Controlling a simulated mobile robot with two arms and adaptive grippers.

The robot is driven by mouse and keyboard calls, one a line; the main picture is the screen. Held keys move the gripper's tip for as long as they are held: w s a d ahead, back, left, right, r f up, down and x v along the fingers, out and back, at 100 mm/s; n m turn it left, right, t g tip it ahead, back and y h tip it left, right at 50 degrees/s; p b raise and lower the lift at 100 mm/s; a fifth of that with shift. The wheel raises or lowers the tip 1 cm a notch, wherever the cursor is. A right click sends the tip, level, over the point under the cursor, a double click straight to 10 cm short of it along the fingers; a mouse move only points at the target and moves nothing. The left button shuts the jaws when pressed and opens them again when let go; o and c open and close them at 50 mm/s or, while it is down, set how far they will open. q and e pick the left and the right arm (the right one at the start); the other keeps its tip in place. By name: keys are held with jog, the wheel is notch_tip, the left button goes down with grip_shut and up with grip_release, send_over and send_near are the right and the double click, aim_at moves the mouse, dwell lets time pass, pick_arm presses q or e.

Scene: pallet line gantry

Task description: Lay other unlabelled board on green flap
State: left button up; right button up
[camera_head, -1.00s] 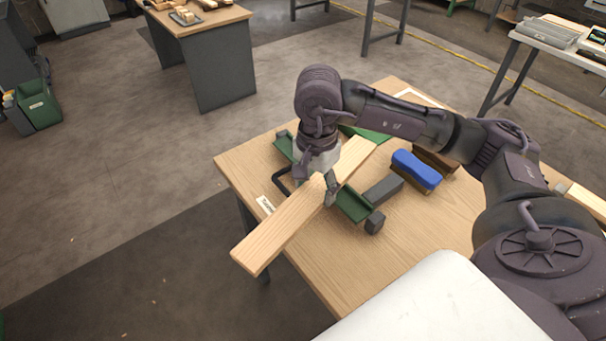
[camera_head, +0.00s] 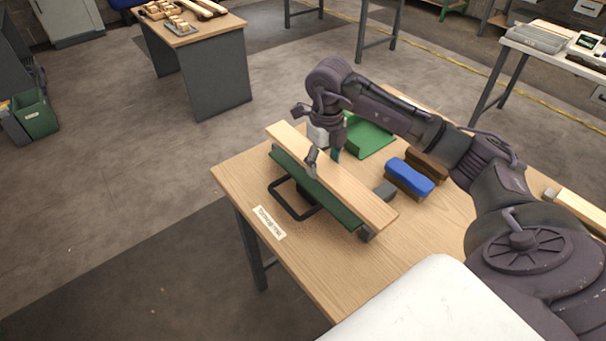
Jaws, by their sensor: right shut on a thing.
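A long pale wooden board (camera_head: 358,196), with no label visible on it, runs from upper left to lower right. My right gripper (camera_head: 324,159) is shut on it near its middle, one finger at each long side. The board is lined up along a long narrow green flap (camera_head: 320,192) with a black wire loop in front, and covers part of it. I cannot tell whether the board touches the flap. A wider green piece (camera_head: 372,140) lies behind the board. My left gripper is not in view.
The wooden table (camera_head: 400,262) carries a blue-topped brush (camera_head: 409,177), a brown block (camera_head: 428,163) and a label strip (camera_head: 269,223) at the front left edge. Another wooden piece (camera_head: 575,209) lies at the right. The table's front is fairly clear.

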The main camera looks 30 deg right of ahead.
aim_at(303, 162)
jog(key=w+a+f, duration=0.1)
jog(key=w+a+f+p, duration=0.1)
jog(key=w+a, duration=0.1)
jog(key=shift+w+a+f, duration=0.15)
jog(key=shift+w+f, duration=0.15)
jog(key=shift+f, duration=0.1)
notch_tip(303, 162, down, 4)
jog(key=shift+r+p, duration=0.1)
jog(key=shift+p, duration=0.75)
jog(key=shift+f+b, duration=0.55)
jog(key=shift+f, duration=0.15)
jog(key=o, duration=1.3)
jog(key=shift+r, duration=0.1)
jog(key=shift+r, duration=0.1)
jog(key=shift+r+p, duration=0.35)
jog(key=shift+p, duration=0.15)
jog(key=shift+r, duration=0.3)
notch_tip(303, 162, up, 12)
jog(key=b, duration=0.3)
jog(key=shift+f, duration=0.25)
